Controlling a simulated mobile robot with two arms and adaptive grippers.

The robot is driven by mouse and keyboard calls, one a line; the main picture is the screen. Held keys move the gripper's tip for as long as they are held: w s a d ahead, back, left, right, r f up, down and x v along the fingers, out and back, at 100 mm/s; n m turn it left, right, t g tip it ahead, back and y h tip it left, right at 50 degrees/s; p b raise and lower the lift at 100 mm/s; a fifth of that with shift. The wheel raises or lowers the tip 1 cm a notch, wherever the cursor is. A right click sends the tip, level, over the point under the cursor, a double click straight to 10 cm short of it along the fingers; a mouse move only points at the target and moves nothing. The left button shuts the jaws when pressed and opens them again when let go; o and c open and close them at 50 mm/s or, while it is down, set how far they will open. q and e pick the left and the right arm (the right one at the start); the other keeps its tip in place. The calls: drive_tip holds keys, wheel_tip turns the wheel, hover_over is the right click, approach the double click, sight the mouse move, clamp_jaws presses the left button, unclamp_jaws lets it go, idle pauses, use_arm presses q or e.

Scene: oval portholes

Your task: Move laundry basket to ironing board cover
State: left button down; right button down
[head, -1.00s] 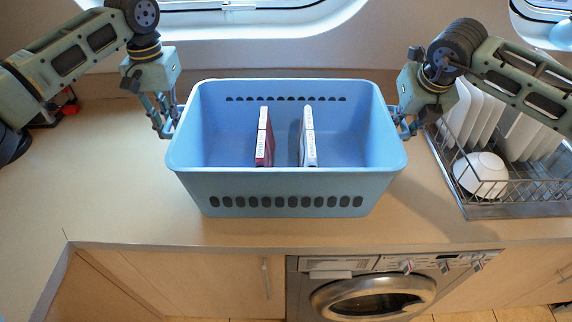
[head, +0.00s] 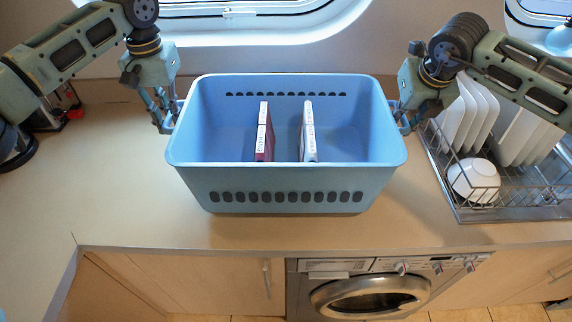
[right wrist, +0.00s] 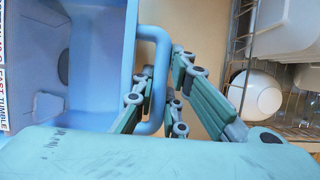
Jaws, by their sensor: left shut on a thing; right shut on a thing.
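The blue laundry basket (head: 285,182) is in the middle of the head view, over the wooden counter. It holds a red box (head: 264,135) and a white box (head: 308,135), both standing upright. My left gripper (head: 168,122) is shut on the handle at its left end. My right gripper (head: 402,122) is shut on the handle at its right end. In the right wrist view the fingers (right wrist: 158,95) close around the blue handle (right wrist: 160,60). I cannot tell whether the basket's base touches the counter. No ironing board cover can be made out.
A wire dish rack (head: 510,190) with white plates and a bowl (head: 473,180) stands close to the right of the basket. A washing machine (head: 370,290) is below the counter's front edge. Dark and red items (head: 72,108) lie at the back left. The left counter (head: 100,185) is clear.

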use_arm(q)
drive_tip(key=shift+a+r, duration=0.1)
drive_tip(key=shift+r, duration=0.45)
use_arm(e)
drive_tip(key=shift+r, duration=0.55)
use_arm(q)
drive_tip(key=shift+f, duration=0.1)
use_arm(e)
drive_tip(key=shift+f, duration=0.15)
